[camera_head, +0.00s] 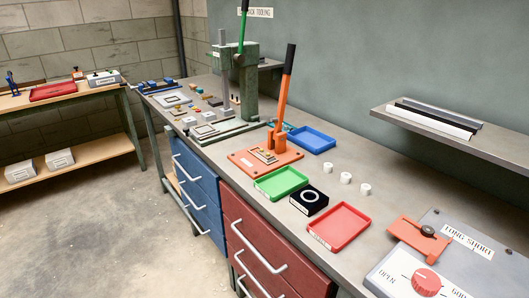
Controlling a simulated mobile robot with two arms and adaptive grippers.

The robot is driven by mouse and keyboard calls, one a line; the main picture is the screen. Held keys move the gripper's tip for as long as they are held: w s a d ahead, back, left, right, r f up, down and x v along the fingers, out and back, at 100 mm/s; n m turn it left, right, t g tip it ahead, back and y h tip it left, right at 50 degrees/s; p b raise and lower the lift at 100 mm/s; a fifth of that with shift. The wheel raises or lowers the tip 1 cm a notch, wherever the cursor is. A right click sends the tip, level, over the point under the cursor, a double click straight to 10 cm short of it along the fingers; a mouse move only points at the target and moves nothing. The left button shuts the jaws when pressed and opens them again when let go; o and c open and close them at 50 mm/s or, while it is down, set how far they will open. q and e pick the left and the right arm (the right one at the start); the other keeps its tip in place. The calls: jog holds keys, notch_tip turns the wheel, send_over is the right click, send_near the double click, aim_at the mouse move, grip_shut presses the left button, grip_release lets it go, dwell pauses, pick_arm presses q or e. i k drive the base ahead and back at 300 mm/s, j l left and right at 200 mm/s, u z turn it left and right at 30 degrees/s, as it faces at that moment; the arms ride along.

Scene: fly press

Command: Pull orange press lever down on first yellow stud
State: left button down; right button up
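The orange press lever (284,88) has a black grip at its upper end. It stands nearly upright, leaning a little to the right, on the orange press. The press has a flat orange base plate (243,163) on the bench. A small yellowish piece (265,153) sits on a light plate in front of the lever's foot; I cannot tell whether it is a stud or whether anything touches it from above. Several small yellow and orange pieces (208,97) lie farther back beside the green press. Neither of my grippers is in view.
A taller green press (245,78) with a green lever stands behind. Green (281,183), red (339,227) and blue (311,140) trays, a black block (309,201) and white cylinders (346,178) surround the orange press. A grey panel with a red knob (426,282) is front right.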

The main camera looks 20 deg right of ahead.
aim_at(289, 57)
jog(key=i+j, duration=0.1)
jog(key=i, duration=0.15)
jog(key=i+j+z, duration=0.25)
jog(key=i+z, duration=0.15)
jog(key=i+j+z, duration=0.4)
jog(key=i, duration=0.1)
